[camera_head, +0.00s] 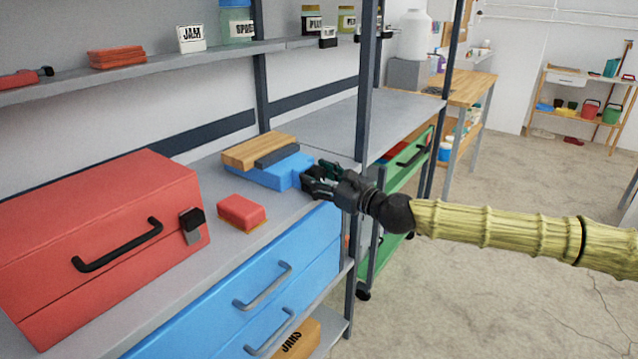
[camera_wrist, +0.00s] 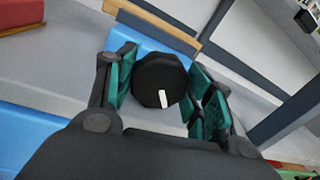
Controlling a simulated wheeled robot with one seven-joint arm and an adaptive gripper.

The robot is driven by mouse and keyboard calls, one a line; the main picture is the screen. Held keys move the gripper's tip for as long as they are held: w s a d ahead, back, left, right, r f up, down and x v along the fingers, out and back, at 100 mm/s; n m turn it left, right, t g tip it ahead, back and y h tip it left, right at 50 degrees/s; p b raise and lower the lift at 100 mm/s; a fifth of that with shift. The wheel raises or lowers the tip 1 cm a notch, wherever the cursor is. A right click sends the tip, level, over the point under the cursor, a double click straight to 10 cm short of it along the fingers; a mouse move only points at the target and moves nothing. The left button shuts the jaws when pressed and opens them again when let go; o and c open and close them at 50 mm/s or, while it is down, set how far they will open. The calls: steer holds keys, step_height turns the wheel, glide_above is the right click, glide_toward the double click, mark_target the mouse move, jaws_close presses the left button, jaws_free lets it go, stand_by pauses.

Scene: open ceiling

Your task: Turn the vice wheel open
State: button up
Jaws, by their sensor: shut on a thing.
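The blue vice (camera_head: 272,177) sits on the grey shelf, with a wooden board and a dark grey block on its top. Its blue body also shows behind the wheel in the wrist view (camera_wrist: 140,40). The vice wheel (camera_wrist: 158,80) is a black round knob with a white mark, which points down and slightly right in the wrist view. My gripper (camera_head: 318,180) is at the vice's right end. In the wrist view its green-padded fingers stand on either side of the wheel, shut on it. In the head view the fingers largely hide the wheel.
A red toolbox (camera_head: 110,235) with a black handle stands left on the shelf. A small red block (camera_head: 242,211) lies before the vice. A dark shelf post (camera_head: 363,100) rises close to my gripper. Blue drawers (camera_head: 265,285) are below. The floor at right is clear.

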steer(key=o, duration=1)
steer(key=shift+o, duration=0.2)
steer(key=v, duration=1.2)
